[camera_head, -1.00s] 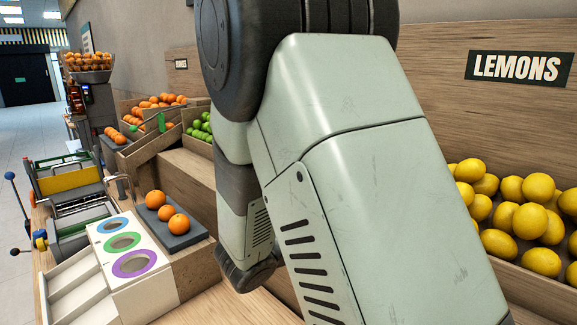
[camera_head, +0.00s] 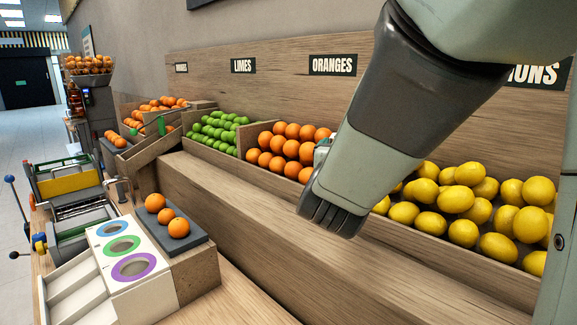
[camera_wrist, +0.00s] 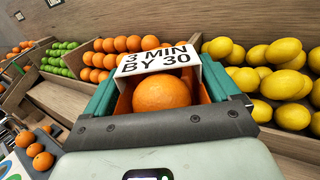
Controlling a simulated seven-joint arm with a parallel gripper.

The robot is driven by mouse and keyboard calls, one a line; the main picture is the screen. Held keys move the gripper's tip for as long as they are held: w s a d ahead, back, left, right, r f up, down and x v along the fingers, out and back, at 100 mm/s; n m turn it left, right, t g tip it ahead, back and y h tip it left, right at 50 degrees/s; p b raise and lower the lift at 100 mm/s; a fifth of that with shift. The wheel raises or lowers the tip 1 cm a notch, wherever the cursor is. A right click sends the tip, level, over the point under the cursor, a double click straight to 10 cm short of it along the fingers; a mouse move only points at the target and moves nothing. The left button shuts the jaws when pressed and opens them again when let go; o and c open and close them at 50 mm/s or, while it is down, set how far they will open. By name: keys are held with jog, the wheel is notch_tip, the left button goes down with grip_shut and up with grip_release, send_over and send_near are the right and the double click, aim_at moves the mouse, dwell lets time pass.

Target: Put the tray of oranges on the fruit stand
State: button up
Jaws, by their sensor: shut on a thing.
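In the wrist view my gripper (camera_wrist: 161,76) has its teal fingers shut on the sides of a small tray (camera_wrist: 121,104). One large orange (camera_wrist: 162,93) shows in it, with a white sign reading "3 MIN BY 30" (camera_wrist: 157,59) above it. The rest of the tray is hidden. In the head view my wrist hides nearly all of the gripper and tray, in front of the oranges and lemons. The wooden fruit stand (camera_head: 225,180) has compartments of limes (camera_head: 214,130), oranges (camera_head: 285,145) and lemons (camera_head: 465,200) along the wall.
A dark slab (camera_head: 187,238) with three oranges sits at the lower left, beside a white sorter (camera_head: 145,290) with coloured rings. A machine with a yellow panel (camera_head: 70,184) stands farther left. The stand's wooden ledge in front of the compartments is clear.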

jog(key=shift+r, duration=0.1)
notch_tip(320, 180, up, 5)
jog(key=shift+d+r, duration=0.1)
jog(key=shift+r, duration=0.05)
jog(key=s+d+m+g+h, duration=0.3)
jog(key=d+m+g+h, duration=0.5)
jog(key=d, duration=0.7)
jog(key=s+d+m+g+h, duration=0.2)
jog(key=s+d+m+g, duration=0.35)
jog(key=s+g, duration=0.25)
jog(key=s+d+m+g+h, duration=0.1)
jog(key=s+d+m+g, duration=0.3)
jog(key=s+m+g, duration=0.4)
jog(key=shift+w+d+f+n, duration=0.15)
jog(key=shift+f+n, duration=0.25)
jog(key=shift+f, duration=3.95)
jog(key=shift+w+a+f+n, duration=0.1)
jog(key=shift+w+f+n, duration=0.2)
jog(key=shift+f, duration=4.1)
jog(key=shift+w+d+f+n, duration=0.1)
jog(key=shift+f+n, duration=0.35)
jog(key=shift+f, duration=3.9)
jog(key=shift+f, duration=0.6)
